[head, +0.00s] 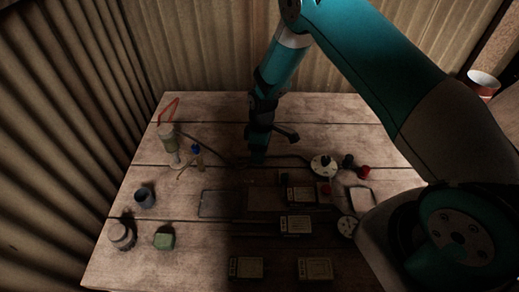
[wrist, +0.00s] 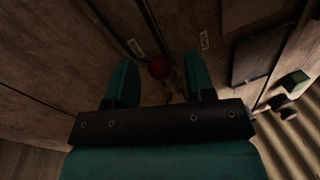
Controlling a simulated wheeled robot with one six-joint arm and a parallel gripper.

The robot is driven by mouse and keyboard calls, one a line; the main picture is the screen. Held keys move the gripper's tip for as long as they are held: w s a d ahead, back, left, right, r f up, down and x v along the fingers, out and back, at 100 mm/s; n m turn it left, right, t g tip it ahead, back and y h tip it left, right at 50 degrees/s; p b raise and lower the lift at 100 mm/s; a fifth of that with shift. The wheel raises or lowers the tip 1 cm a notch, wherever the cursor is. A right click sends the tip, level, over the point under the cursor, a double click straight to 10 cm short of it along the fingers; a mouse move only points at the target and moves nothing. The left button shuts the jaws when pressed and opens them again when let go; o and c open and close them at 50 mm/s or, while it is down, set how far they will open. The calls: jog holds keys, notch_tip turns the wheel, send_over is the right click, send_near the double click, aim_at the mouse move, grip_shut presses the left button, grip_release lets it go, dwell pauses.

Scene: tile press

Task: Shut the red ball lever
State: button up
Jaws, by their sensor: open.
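The red ball (wrist: 159,67) of the lever shows in the wrist view, between and slightly beyond the fingertips of my gripper (wrist: 162,80). A thin, dim rod seems to run from the ball toward the lower right. The fingers are open and apart, one on each side of the ball in the picture; I cannot tell the depth gap. In the head view my gripper (head: 258,152) points down over the middle of the table. I cannot make out the lever there; my gripper and the shadow cover that area.
A round white gauge (head: 323,165) and red-topped parts (head: 364,171) stand to the right on the wooden table (head: 110,262).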

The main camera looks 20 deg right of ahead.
jog(key=shift+f, duration=0.15)
grip_shut()
